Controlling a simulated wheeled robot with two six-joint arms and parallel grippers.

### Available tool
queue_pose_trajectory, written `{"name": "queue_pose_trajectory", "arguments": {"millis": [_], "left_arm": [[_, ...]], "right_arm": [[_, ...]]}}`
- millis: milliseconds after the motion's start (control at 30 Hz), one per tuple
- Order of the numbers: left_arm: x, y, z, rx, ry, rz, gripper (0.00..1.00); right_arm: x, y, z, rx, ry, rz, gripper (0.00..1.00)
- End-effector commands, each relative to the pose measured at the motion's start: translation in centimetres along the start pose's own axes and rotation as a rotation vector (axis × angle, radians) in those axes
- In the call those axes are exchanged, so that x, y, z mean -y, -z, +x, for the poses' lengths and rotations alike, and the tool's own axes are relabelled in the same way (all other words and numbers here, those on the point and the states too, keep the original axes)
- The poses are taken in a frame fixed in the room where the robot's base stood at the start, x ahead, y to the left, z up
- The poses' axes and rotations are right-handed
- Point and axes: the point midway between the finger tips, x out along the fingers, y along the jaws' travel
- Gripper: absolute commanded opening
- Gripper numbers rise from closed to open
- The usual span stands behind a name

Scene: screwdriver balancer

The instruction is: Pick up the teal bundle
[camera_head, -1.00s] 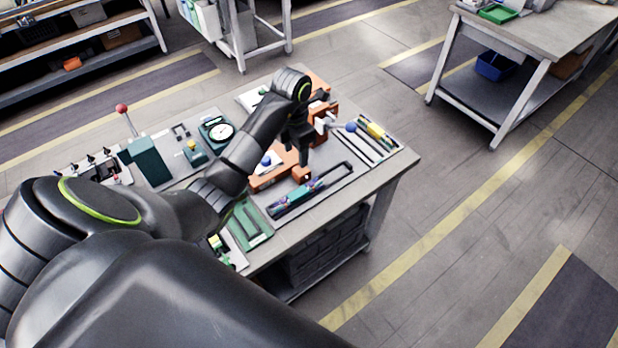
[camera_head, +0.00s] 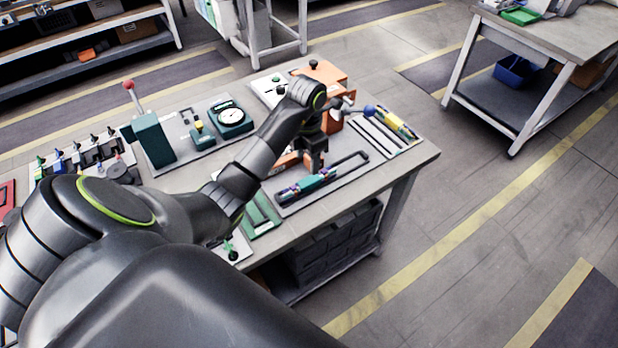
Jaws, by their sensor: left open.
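The teal bundle (camera_head: 309,186) is a short teal-wrapped bunch with dark, multicoloured ends. It lies lengthwise at the near left part of a flat grey tray (camera_head: 345,178) at the front of the workbench. My left gripper (camera_head: 318,172) points down just above and behind the bundle's right part. Its jaws are open and hold nothing. I cannot tell whether a fingertip touches the bundle. My left forearm hides part of the bench behind and left of the bundle. My right gripper is not in view.
An orange fixture (camera_head: 328,75) stands close behind the gripper, with a blue-knobbed lever (camera_head: 370,110) to its right. A dark bar (camera_head: 350,160) runs along the tray. A green plate (camera_head: 262,218) lies left of the tray. The floor right of the bench is clear.

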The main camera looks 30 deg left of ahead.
Motion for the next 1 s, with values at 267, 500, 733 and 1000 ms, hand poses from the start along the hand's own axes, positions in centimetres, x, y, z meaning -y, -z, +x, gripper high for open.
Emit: {"name": "queue_pose_trajectory", "arguments": {"millis": [267, 500, 733, 1000], "left_arm": [[0.0, 0.0, 3.1, 0.000, 0.000, 0.000, 0.51], [0.1, -0.1, 3.8, 0.000, 0.000, 0.000, 0.51], [0.2, -0.4, 6.2, 0.000, 0.000, 0.000, 0.51], [0.3, -0.4, 8.2, -0.001, 0.001, 0.000, 0.51]], "right_arm": [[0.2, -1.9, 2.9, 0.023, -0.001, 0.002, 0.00], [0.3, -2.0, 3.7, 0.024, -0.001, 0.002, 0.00], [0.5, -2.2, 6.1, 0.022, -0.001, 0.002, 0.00], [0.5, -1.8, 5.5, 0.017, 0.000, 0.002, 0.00]]}}
